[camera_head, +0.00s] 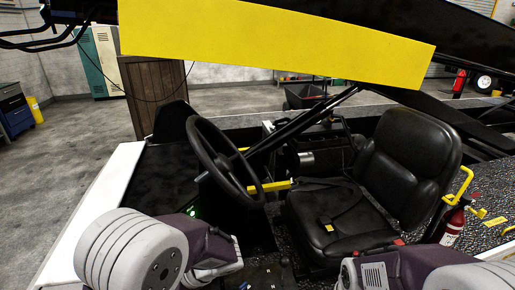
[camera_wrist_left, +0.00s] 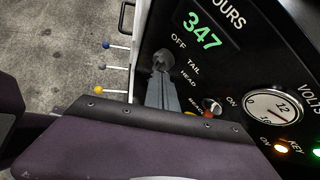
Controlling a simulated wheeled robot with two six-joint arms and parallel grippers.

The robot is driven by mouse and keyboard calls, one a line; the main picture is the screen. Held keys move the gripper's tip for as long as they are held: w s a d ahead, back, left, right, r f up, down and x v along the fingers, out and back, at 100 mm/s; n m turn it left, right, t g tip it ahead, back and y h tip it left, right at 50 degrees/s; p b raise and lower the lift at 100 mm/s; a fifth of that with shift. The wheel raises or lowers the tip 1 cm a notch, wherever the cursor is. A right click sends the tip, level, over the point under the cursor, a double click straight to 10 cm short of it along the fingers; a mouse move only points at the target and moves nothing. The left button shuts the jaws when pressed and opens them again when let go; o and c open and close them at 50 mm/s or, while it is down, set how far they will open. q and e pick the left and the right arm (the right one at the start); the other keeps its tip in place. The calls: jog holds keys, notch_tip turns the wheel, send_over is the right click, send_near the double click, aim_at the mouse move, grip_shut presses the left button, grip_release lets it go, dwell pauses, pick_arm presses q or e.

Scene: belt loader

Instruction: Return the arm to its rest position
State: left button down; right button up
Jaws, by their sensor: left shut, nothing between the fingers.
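My left arm (camera_head: 130,250) comes in at the lower left of the head view, its purple wrist (camera_head: 212,250) in front of the dash below the steering wheel. In the left wrist view, my left gripper (camera_wrist_left: 163,92) shows as grey fingers, shut and empty. Its tips appear close to a dark round knob (camera_wrist_left: 162,59) marked OFF, TAIL and HEAD; I cannot tell whether they touch. My right arm (camera_head: 400,272) is at the lower right of the head view; its fingers are out of sight.
The black steering wheel (camera_head: 222,160) and black seat (camera_head: 410,155) are close by. A yellow boom panel (camera_head: 270,45) crosses above. The panel has a green 347 display (camera_wrist_left: 202,30), a volts gauge (camera_wrist_left: 273,106) and lit lamps. Small levers (camera_wrist_left: 118,69) stand left.

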pick_arm(q)
jog(key=s+f+n+g+h+b, duration=0.1)
jog(key=s+f+n+g+h, duration=0.1)
jog(key=s+f+n+h, duration=0.5)
jog(key=w+d+n+t+h, duration=0.2)
jog(key=d+n, duration=0.4)
jog(key=n, duration=0.3)
jog(key=shift+d+r+n+t+h, duration=0.2)
jog(key=shift+d+n+t+h, duration=0.1)
jog(key=shift+d+n+h, duration=0.1)
jog(key=shift+d, duration=0.1)
